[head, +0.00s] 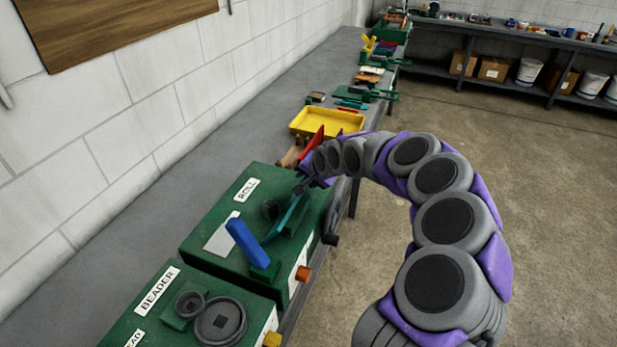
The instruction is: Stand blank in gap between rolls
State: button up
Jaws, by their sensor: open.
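The green machine labelled ROLL (208,258) stands on the bench. On its top are a dark round roll (270,210), a tilted blue bar (247,243) and a slanted teal strip (289,216). A flat light grey piece (221,236) lies left of them. I cannot tell for sure which of these pieces is the blank, and the gap between the rolls is not clear from here. My gripper (302,187) is small and partly hidden by my wrist. It is open, over the machine's far right part, close to the teal strip's upper end.
The BEADER machine (135,325) with two round wheels (206,314) stands nearer. A yellow tray (327,122) and a red piece (312,146) lie beyond my gripper. More tools crowd the far bench. A wall runs along the left; open floor (465,150) lies right.

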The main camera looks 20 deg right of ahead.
grip_shut()
jog(key=shift+a, duration=0.1)
dwell(0.6)
